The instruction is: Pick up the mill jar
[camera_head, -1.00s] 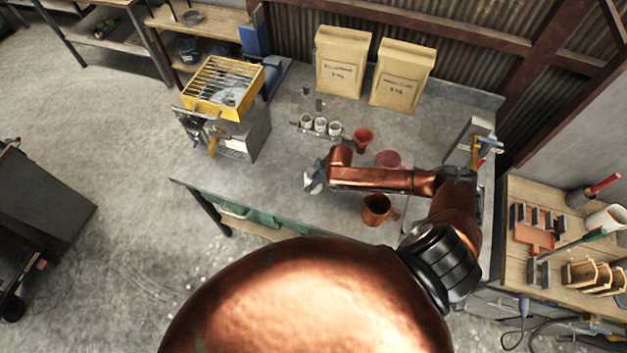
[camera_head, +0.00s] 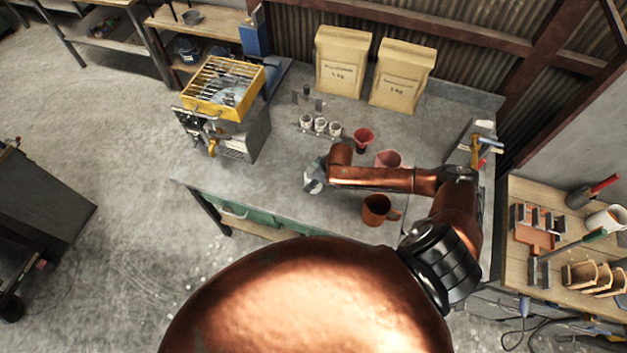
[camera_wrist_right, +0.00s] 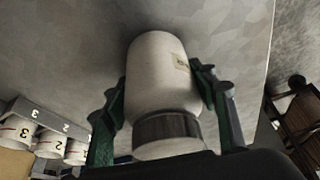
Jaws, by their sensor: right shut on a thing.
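The mill jar (camera_wrist_right: 163,75) is a white cylinder with a small label and a dark grey collar near its lower end in the right wrist view. My right gripper (camera_wrist_right: 165,82) is shut on it, with one green finger on each side. In the head view my right gripper (camera_head: 316,172) is over the grey workbench (camera_head: 265,185), left of the copper forearm. A pale patch there may be the jar, but it is too small to tell. Whether the jar touches the bench is unclear. My left gripper is not in view.
Several small white cups (camera_head: 320,125) stand in a row behind the gripper. A red funnel-like cup (camera_head: 363,138), a pinkish vessel (camera_head: 388,158) and a brown mug (camera_head: 377,209) are close to my forearm. A yellow-topped grill (camera_head: 222,88) stands left; two paper bags (camera_head: 341,62) stand behind.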

